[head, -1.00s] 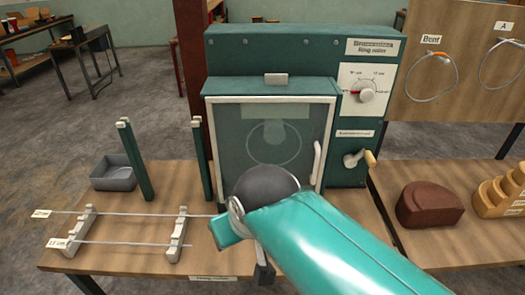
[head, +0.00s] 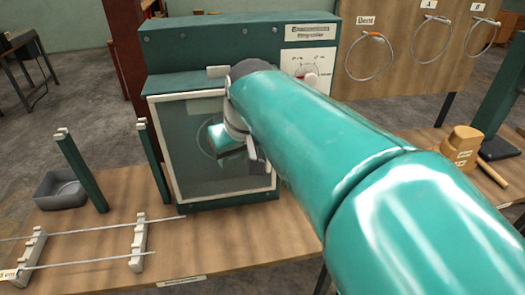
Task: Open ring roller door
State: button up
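The green ring roller (head: 185,55) stands at the back of the wooden bench. Its door (head: 190,170), a pale frame around a dark see-through pane, looks shut. My teal arm crosses from the lower right and covers the door's right side, where the handle is hidden. My gripper (head: 256,160) is at the right part of the door, with only a dark bit of it showing below the wrist. Its fingers are mostly hidden, so I cannot tell whether it touches the handle.
Green posts (head: 80,170) and a grey bin (head: 61,190) stand left on the bench. Thin rods lie on notched pale racks (head: 138,242) in front. A board with hanging rings (head: 369,57) stands behind right.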

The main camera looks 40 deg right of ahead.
jog(key=d+r+m, duration=0.1)
jog(key=d+r, duration=0.1)
jog(key=d, duration=1.1)
send_over(269, 168)
jog(key=shift+m+g, duration=0.3)
jog(key=f, duration=1.2)
jog(key=shift+w+d+f, duration=0.2)
jog(key=shift+w+d, duration=0.05)
jog(key=shift+w, duration=0.05)
jog(key=shift+c, duration=0.2)
grip_shut()
